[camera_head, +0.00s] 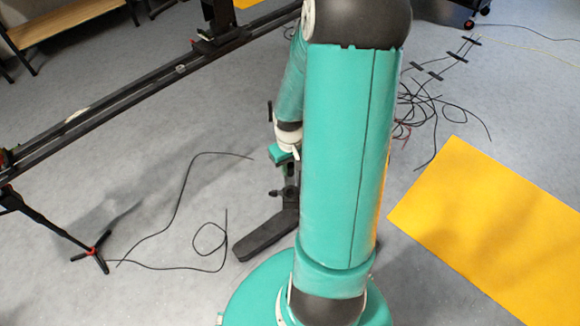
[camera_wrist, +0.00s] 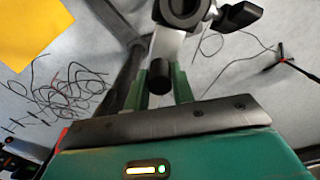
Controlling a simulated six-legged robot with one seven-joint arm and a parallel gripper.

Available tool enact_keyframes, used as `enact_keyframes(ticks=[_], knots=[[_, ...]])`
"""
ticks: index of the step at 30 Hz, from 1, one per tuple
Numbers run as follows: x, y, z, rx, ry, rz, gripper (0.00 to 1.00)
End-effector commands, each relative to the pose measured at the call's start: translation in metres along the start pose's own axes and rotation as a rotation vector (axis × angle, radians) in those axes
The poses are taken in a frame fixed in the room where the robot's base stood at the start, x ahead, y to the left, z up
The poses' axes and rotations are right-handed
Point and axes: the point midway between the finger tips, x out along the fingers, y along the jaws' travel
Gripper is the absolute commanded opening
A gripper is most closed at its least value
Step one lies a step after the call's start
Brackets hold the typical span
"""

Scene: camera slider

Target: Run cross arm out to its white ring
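In the wrist view, my gripper (camera_wrist: 160,78) has its two green fingers apart, one on each side of a short black cylinder (camera_wrist: 159,76). I cannot tell whether they touch it. A pale white piece (camera_wrist: 166,46) shows just behind the cylinder, below a black round clamp (camera_wrist: 184,10) with a side knob. These look like the cross arm and its mount; I cannot make out a separate white ring. In the head view, my green gripper body (camera_head: 281,154) is beside a dark stand (camera_head: 290,192), partly hidden by my arm.
A long black slider rail (camera_head: 120,92) crosses the upper left, with a tripod foot (camera_head: 92,254) below. Loose cables lie on the grey floor (camera_head: 150,215). A yellow mat (camera_head: 490,235) is at right, and a wooden bench (camera_head: 60,22) at upper left.

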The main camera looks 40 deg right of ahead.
Motion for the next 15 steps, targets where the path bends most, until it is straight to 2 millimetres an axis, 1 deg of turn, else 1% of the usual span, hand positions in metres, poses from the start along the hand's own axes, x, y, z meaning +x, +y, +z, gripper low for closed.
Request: enact_keyframes(ticks=[1, 3, 11, 15], knots=[[-0.0003, 0.0, -0.0006, 0.0, 0.002, 0.0, 0.35], [-0.0002, -0.0001, -0.0002, 0.0, 0.001, 0.0, 0.45], [-0.0005, -0.0009, 0.0017, 0.0, 0.001, 0.0, 0.45], [-0.0081, -0.0008, 0.0019, 0.001, 0.002, 0.001, 0.45]])
